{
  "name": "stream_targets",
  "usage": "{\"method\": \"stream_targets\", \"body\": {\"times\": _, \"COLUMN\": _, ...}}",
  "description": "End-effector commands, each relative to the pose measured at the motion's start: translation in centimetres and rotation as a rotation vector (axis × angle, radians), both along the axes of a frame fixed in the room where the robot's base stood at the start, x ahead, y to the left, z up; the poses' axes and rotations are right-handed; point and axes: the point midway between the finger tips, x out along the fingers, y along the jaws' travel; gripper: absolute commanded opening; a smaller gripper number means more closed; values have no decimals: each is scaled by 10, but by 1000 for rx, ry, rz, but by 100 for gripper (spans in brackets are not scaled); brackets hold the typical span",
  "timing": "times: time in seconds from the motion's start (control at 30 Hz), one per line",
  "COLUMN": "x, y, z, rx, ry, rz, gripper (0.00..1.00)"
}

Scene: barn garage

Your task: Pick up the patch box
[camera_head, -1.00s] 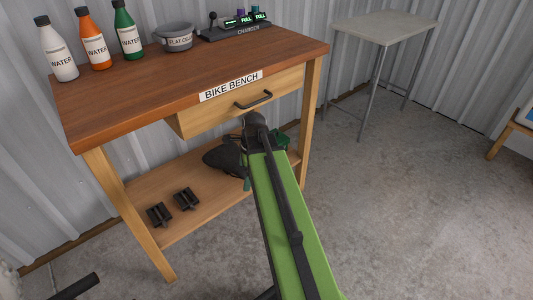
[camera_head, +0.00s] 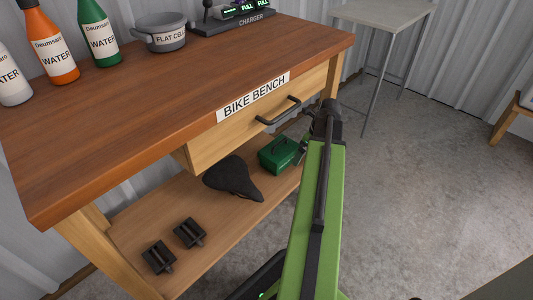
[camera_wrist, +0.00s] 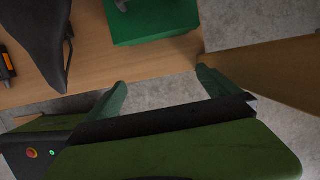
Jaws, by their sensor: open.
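A green box with a handle on its lid, which I take to be the patch box (camera_head: 277,156), sits on the lower shelf of the bike bench, near its right end. It also shows at the top of the wrist view (camera_wrist: 152,22). My gripper shows in the wrist view (camera_wrist: 162,82) with its two green fingers spread apart and nothing between them. The box lies beyond the fingertips, apart from them. In the head view my arm reaches to the right end of the bench, and its end is partly hidden.
A black saddle (camera_head: 233,178) lies left of the box, with two black pedals (camera_head: 189,232) farther left. The drawer (camera_head: 257,118) overhangs the shelf, and a wooden leg (camera_wrist: 270,70) stands right of the gripper. Bottles and a pot (camera_head: 161,34) stand on the bench top (camera_head: 190,75).

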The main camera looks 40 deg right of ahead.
Motion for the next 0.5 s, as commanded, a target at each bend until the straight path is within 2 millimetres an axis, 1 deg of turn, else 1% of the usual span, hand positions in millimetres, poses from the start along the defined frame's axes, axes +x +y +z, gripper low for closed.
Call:
{"method": "stream_targets", "body": {"times": 0.1, "x": -5, "y": -5, "z": -1, "rx": 2, "ry": -2, "rz": -19, "gripper": 100}}
{"method": "stream_targets", "body": {"times": 0.17, "x": -2, "y": -4, "z": -1, "rx": 3, "ry": -2, "rz": -18, "gripper": 100}}
{"method": "stream_targets", "body": {"times": 0.2, "x": 2, "y": -4, "z": -1, "rx": 2, "ry": -2, "rz": -15, "gripper": 100}}
{"method": "stream_targets", "body": {"times": 0.27, "x": 12, "y": -3, "z": -1, "rx": 2, "ry": -2, "rz": -10, "gripper": 100}}
{"method": "stream_targets", "body": {"times": 0.4, "x": 47, "y": 0, "z": -1, "rx": 2, "ry": -2, "rz": -7, "gripper": 100}}
{"method": "stream_targets", "body": {"times": 0.5, "x": 67, "y": 3, "z": -1, "rx": 2, "ry": -1, "rz": -6, "gripper": 100}}
